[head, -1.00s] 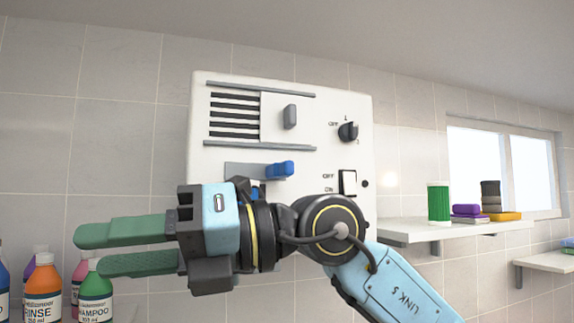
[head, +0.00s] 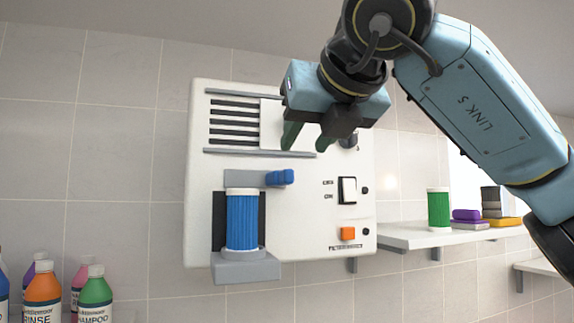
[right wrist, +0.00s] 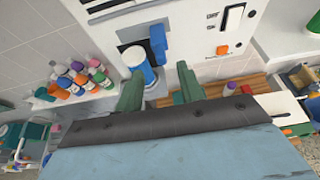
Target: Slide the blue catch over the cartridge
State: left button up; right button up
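The blue catch (head: 280,177) sits at the right end of its grey track (head: 240,179) on the white wall unit (head: 310,210). The blue cartridge (head: 242,222) with white ends stands upright in the grey holder below; the catch is above and right of its top. My right gripper (head: 308,138) is open and empty, fingers pointing down, in front of the unit above the catch. In the right wrist view the catch (right wrist: 158,40) and cartridge (right wrist: 140,66) show beyond the open fingers (right wrist: 160,90). My left gripper is not in view.
The unit has a grille (head: 233,123), a rocker switch (head: 347,190) and an orange button (head: 348,233). A shelf at right (head: 400,236) holds a green cylinder (head: 438,208) and stacked items. Several bottles (head: 42,285) stand at lower left. The space before the cartridge is clear.

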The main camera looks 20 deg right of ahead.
aim_at(287, 169)
jog(key=p+x, duration=0.2)
jog(key=x, duration=0.7)
jog(key=shift+w+f+p, duration=0.15)
jog(key=shift+w+p, duration=0.2)
jog(key=shift+p, duration=0.05)
jog(key=shift+c, duration=0.2)
grip_shut()
